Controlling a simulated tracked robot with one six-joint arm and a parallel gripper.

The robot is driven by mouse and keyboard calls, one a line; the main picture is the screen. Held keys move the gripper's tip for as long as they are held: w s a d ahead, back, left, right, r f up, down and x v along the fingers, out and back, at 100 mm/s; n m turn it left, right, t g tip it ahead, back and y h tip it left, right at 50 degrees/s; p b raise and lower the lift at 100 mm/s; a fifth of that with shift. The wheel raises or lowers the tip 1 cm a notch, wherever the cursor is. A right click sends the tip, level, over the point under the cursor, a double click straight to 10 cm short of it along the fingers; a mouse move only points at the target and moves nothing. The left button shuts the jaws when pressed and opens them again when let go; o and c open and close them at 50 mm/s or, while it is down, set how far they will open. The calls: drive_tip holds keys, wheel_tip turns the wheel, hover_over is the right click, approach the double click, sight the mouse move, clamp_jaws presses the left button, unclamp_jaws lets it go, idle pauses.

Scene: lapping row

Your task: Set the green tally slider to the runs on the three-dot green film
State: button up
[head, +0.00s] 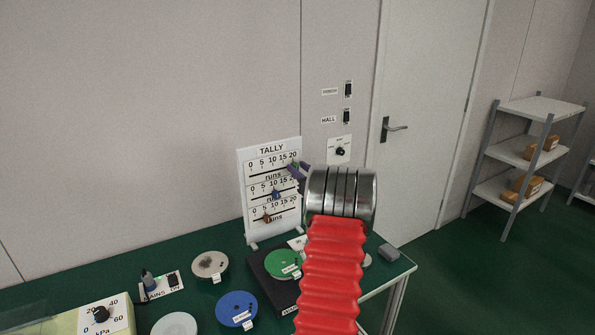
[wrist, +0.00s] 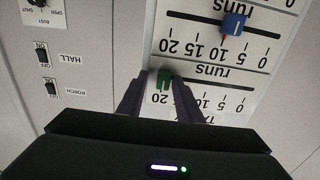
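The white tally board (head: 256,154) stands at the back of the green table, with three scale rows marked 0 to 20. The green slider (wrist: 163,80) is on the top row, at about the 20 mark; the wrist view shows the board upside down. My gripper (wrist: 161,78) is open, with one finger on each side of the green slider; I cannot tell whether they touch it. My gripper (head: 302,170) also shows at the board's right edge in the head view. A green disc (head: 279,264) lies on a black base; its tag and any dots are too small to read.
The blue slider (head: 276,195) is on the middle row, a brown one (head: 267,218) on the bottom row. A grey disc (head: 210,263), a blue disc (head: 235,305) and a pale disc (head: 174,325) lie on the table. Wall switches (wrist: 42,53) are beside the board.

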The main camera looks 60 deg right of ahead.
drive_tip(key=shift+s+a, duration=0.1)
drive_tip(key=v, duration=1.3)
drive_tip(key=shift+s+a, duration=0.15)
drive_tip(key=shift+s, duration=0.05)
drive_tip(key=shift+f, duration=0.2)
idle(0.4)
